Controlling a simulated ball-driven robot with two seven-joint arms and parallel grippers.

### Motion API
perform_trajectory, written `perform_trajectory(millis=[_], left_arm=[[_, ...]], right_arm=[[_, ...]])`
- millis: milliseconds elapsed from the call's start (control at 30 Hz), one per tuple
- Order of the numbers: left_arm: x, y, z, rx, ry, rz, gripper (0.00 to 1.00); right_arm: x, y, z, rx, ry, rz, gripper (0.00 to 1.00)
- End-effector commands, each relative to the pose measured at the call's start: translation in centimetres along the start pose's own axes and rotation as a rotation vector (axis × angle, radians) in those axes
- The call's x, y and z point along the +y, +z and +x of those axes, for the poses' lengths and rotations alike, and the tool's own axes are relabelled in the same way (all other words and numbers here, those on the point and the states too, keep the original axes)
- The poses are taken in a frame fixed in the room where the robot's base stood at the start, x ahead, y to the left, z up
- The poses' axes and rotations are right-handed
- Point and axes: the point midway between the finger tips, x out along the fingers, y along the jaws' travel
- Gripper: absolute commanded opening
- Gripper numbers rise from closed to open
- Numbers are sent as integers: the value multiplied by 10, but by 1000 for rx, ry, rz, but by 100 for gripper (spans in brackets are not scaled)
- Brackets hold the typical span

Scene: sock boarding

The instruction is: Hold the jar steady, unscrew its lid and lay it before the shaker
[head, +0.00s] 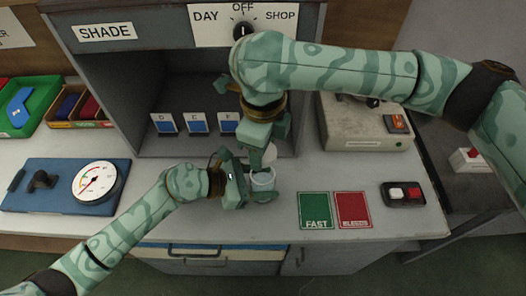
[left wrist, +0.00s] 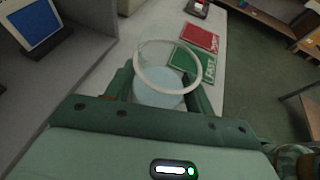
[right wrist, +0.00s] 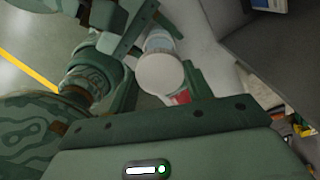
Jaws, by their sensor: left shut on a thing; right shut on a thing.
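The jar (head: 262,182) is a small clear vessel with pale blue contents, standing at the front of the counter. My left gripper (head: 258,188) is shut around it from the left. In the left wrist view the jar's round mouth (left wrist: 168,67) shows open, with pale contents below. My right gripper (head: 266,152) is above the jar, shut on the white round lid (right wrist: 160,73). The lid appears apart from the jar, just above it; the exact gap is hard to tell. I cannot identify the shaker with certainty.
Behind the grippers is a grey booth (head: 115,85) with blue-and-white cards. A beige machine (head: 365,125) stands to its right. Green (head: 316,211) and red (head: 352,210) cards lie right of the jar, beside a black switch box (head: 403,194). A dial gauge (head: 98,182) is at left.

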Motion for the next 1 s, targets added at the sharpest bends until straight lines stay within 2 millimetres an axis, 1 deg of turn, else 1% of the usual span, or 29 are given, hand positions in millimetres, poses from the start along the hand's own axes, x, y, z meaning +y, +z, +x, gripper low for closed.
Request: perform_trajectory(millis=[167, 200, 233, 267, 533, 633, 767, 900, 1000], left_arm=[[0, 0, 0, 0, 0, 0, 0], [0, 0, 0, 0, 0, 0, 65], [0, 0, 0, 0, 0, 0, 73], [0, 0, 0, 0, 0, 0, 79], [0, 0, -1, 0, 0, 0, 79], [1, 0, -8, 1, 1, 1, 79], [0, 0, -32, 3, 1, 2, 79], [0, 0, -66, 4, 1, 1, 79], [0, -1, -88, 3, 1, 1, 79]], right_arm=[[0, 0, 0, 0, 0, 0, 23], [0, 0, 0, 1, 0, 0, 23], [0, 0, 0, 1, 0, 0, 23], [0, 0, 0, 1, 0, 0, 23], [0, 0, 0, 1, 0, 0, 23], [0, 0, -1, 0, 0, 0, 23], [0, 0, -6, -1, -3, 0, 23], [0, 0, -10, -2, -5, 0, 23], [1, 0, -10, -2, -5, 0, 23]])
